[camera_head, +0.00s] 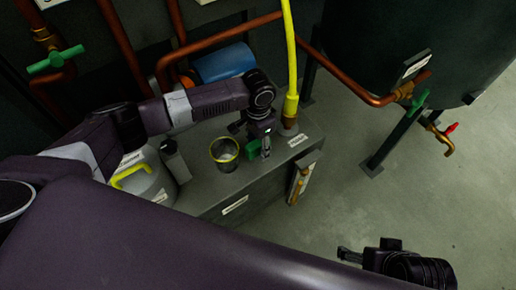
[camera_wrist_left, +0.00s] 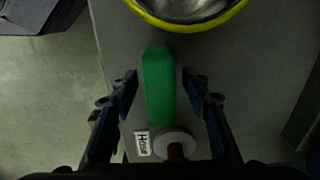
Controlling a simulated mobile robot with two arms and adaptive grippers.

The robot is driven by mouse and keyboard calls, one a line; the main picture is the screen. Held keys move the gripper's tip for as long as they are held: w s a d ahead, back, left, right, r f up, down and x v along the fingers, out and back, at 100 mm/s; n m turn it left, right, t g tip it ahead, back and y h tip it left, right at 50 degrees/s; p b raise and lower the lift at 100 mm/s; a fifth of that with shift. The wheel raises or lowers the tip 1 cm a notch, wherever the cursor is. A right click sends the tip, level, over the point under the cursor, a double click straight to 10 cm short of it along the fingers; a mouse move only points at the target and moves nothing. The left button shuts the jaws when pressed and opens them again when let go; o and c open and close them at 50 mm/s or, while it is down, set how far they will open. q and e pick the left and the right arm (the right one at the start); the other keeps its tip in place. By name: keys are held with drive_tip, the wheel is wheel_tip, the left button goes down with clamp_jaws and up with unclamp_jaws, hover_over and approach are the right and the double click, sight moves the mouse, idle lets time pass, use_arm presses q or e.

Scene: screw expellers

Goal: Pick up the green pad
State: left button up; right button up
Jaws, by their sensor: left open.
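The green pad (camera_wrist_left: 158,85) is a long, narrow green piece on the dark grey cabinet top. In the left wrist view it lies lengthwise between the two fingers of my left gripper (camera_wrist_left: 160,88), which is open with a gap on both sides of the pad. In the head view my left gripper (camera_head: 266,148) points down at the cabinet top, and part of the green pad (camera_head: 253,149) shows beside it. My right gripper (camera_head: 345,254) shows at the lower right, away from the pad; its jaw state is unclear.
A yellow-rimmed metal cup (camera_head: 224,152) stands just left of the pad. A yellow hose (camera_head: 291,60) rises behind to the right. The grey cabinet (camera_head: 235,204) has a labelled front. Copper pipes and a dark tank (camera_head: 420,45) stand behind; the floor at right is clear.

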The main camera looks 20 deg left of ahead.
use_arm(q)
drive_tip(key=shift+c, duration=0.5)
drive_tip(key=c, duration=1)
drive_tip(key=shift+r+p, duration=0.3)
drive_tip(key=shift+r, duration=0.2)
wheel_tip(320, 180, up, 6)
drive_tip(key=shift+r+p, duration=0.1)
drive_tip(key=shift+p, duration=0.9)
drive_tip(key=shift+r+p, duration=1.65)
drive_tip(key=shift+r, duration=4.75)
use_arm(e)
wheel_tip(320, 180, down, 12)
drive_tip(key=shift+w+a+f+g, duration=0.15)
drive_tip(key=shift+w+a+g, duration=0.05)
drive_tip(key=shift+w+g, duration=0.2)
